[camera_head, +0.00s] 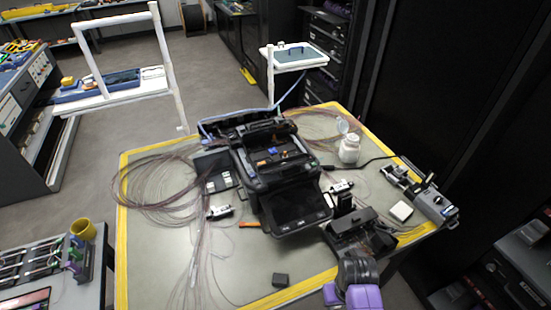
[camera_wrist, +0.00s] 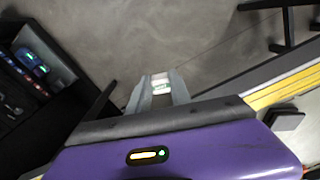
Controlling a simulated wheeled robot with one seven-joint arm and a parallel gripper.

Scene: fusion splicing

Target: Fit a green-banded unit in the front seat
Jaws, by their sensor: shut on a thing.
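The unit sits between the two grey fingertips, over the blurred grey floor, clear of the table edge. In the head view only my purple and dark arm parts show at the bottom; the fingertips and the held unit are hidden. The fusion splicer (camera_head: 275,165) stands open in the middle of the table. I cannot tell which part is the front seat.
At lower left, a separate bench holds a rack of coloured units (camera_head: 40,262) and a yellow cup (camera_head: 83,229).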

